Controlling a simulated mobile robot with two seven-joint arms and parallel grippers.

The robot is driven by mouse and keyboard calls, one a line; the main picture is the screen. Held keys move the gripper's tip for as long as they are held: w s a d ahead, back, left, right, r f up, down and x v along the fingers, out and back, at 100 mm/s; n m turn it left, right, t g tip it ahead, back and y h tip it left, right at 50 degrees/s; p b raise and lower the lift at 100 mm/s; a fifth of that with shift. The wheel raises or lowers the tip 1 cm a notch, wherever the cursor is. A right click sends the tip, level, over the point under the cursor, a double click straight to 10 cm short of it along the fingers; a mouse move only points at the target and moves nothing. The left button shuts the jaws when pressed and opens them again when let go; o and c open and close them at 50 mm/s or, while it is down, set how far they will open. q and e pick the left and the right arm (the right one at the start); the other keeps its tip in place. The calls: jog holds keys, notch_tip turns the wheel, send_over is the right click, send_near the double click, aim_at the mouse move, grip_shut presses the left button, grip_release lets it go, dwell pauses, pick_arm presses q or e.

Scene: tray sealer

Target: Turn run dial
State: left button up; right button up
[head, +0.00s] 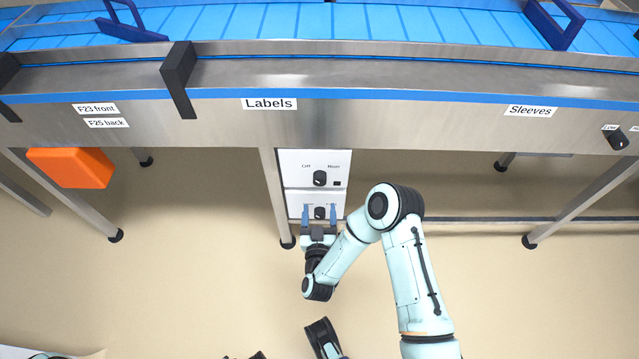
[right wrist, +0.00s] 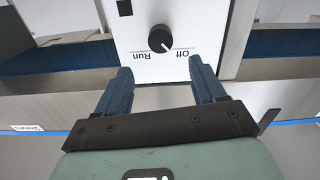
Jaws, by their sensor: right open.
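The run dial (head: 320,178) is a black knob on the upper panel of a white control box, between the words Off and Run. In the right wrist view a black dial (right wrist: 161,38) with the same labels appears upside down. Its white mark points toward Off. My right gripper (head: 320,208) is open and empty, with blue fingers pointing at the box. In the head view its fingertips lie on either side of a lower dial (head: 320,213). In the right wrist view the fingers (right wrist: 163,75) stay short of the dial, apart from it.
The steel conveyor frame (head: 380,125) with a blue belt (head: 350,22) runs above the box. A table leg (head: 272,195) stands just left of the box. An orange block (head: 70,167) is at the far left. Another knob (head: 617,139) sits at the right. The floor in front is open.

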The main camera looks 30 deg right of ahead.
aim_at(320, 183)
pick_arm(q)
jog(key=w+a+f+b, duration=0.1)
jog(key=w+f+b, duration=0.1)
jog(key=shift+w+a+f+t+y, duration=0.15)
jog(key=shift+w+a+t+y, duration=0.15)
jog(key=shift+a, duration=0.05)
pick_arm(e)
jog(key=x, duration=1)
jog(key=shift+w, duration=0.15)
jog(key=c, duration=1.1)
